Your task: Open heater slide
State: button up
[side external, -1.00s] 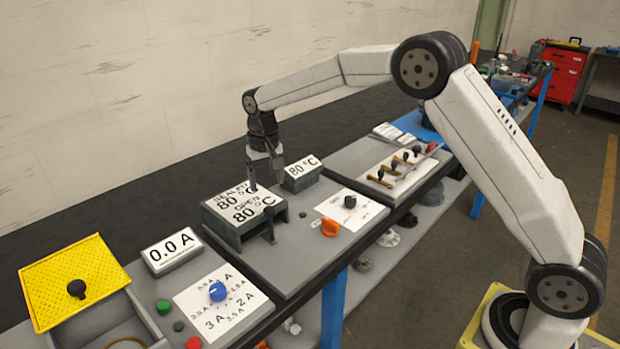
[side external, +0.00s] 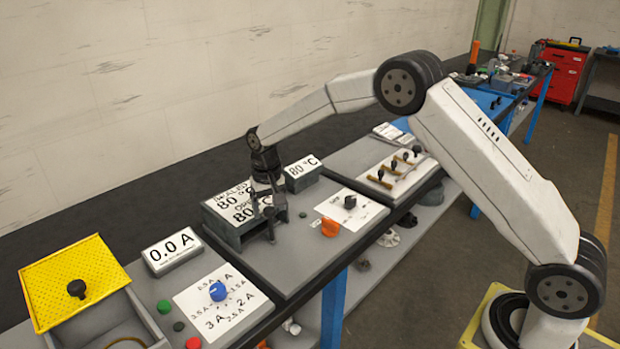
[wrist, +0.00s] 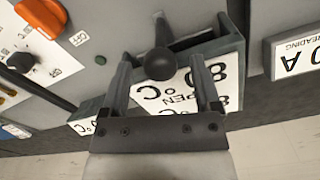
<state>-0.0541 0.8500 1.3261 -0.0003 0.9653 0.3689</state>
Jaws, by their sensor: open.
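The heater (side external: 222,208) is a dark grey box with white "80 °C" labels on its top, standing on the grey panel. A black knob handle stands upright at its open front; its round top shows as a dark ball (wrist: 160,63) in the wrist view. My gripper (side external: 267,212) is low over the heater's front right edge, by the handle. In the wrist view my gripper (wrist: 158,62) has its two fingers apart, with the ball between or just below them. I cannot tell whether a finger touches it. Part of the label is hidden by the gripper.
A smaller "80 °C" display (side external: 302,173) stands close behind, to the right. An orange knob (side external: 330,227) and a black knob (side external: 350,202) are on the panel to the right. The "0.0 A" display (side external: 172,253) is left. The panel in front of the heater is clear.

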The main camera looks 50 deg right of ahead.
grip_shut()
dwell(1.4)
